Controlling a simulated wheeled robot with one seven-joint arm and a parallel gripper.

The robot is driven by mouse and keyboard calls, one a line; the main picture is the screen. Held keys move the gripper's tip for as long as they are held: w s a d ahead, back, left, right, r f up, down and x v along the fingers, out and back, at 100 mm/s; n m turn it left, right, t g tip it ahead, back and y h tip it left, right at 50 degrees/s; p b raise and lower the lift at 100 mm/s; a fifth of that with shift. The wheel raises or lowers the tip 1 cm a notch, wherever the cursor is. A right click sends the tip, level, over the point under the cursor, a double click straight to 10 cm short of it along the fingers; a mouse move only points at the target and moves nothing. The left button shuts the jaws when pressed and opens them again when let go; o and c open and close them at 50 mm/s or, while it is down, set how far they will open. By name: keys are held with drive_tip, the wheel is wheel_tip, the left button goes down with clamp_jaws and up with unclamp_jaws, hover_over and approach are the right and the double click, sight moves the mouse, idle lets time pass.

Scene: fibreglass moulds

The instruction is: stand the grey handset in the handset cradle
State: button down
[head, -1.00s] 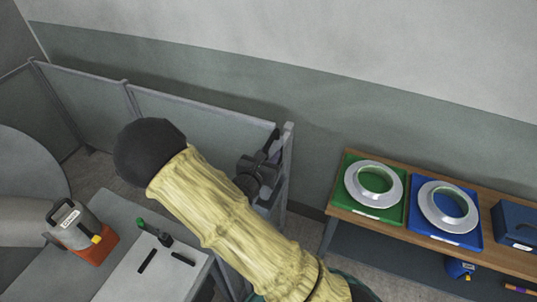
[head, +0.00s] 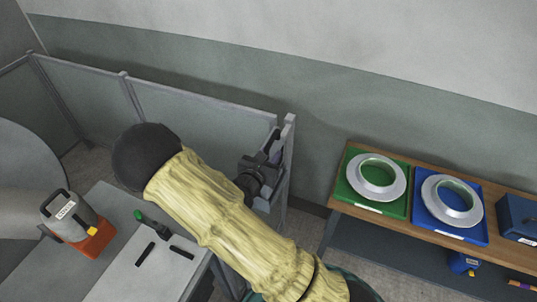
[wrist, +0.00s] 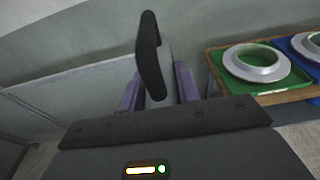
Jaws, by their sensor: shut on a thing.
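The grey handset (wrist: 152,60) stands up from my gripper (wrist: 157,97) in the wrist view, with a dark rounded edge and a paler grey side. My gripper is shut on its lower part. In the head view, the gripper (head: 264,160) is beyond my sleeved arm, close to the end post of the grey partition; the handset (head: 273,142) shows there only as a small dark shape. Its lower end is hidden by the gripper. I cannot pick out the handset cradle in either view.
A grey partition (head: 195,115) runs behind my arm. A wooden-topped shelf at right bears a green tray (head: 347,190) and a blue tray (head: 415,222), each with a metal ring, and a blue box (head: 518,220). A grey table (head: 120,280) at lower left carries a grey-and-orange container (head: 72,218).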

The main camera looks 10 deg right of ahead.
drive_tip(key=shift+w+f+b, duration=0.1)
drive_tip(key=shift+f+b, duration=1.35)
drive_tip(key=shift+f, duration=0.4)
drive_tip(key=c, duration=0.9)
unclamp_jaws()
drive_tip(key=shift+f, duration=0.1)
drive_tip(key=b+v, duration=0.4)
drive_tip(key=v, duration=1.3)
drive_tip(key=shift+s+a, duration=0.1)
drive_tip(key=shift+s, duration=0.15)
